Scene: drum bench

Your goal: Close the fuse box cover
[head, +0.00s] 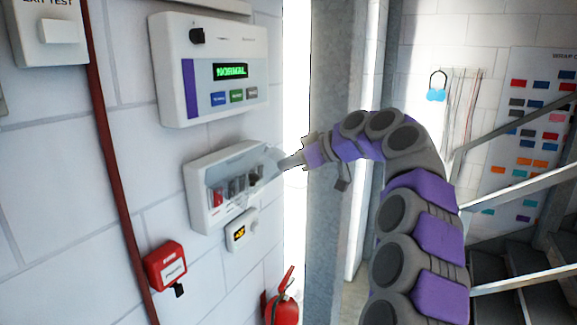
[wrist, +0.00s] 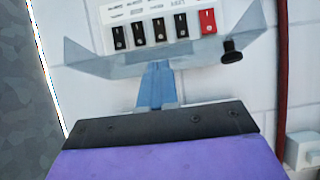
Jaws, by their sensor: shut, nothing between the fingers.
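The white fuse box (head: 205,210) is mounted on the wall, with a row of black switches and one red switch inside. Its clear cover (wrist: 110,66) stands out from the box, open, with the switches exposed; a black knob (wrist: 232,52) sits near one corner in the wrist view. My gripper (head: 282,164) is shut and empty at the box's right side in the head view. In the wrist view its fingertips (wrist: 157,66) are at the cover's edge and overlap it; I cannot tell whether they touch. The switches (wrist: 165,29) also show there.
An alarm panel (head: 215,75) reading NORMAL is above the fuse box. A small device with an amber display (head: 241,231) is just below it. A red call point (head: 166,268), a red pipe (head: 112,165) and a fire extinguisher (head: 284,305) are nearby. Stairs are at right.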

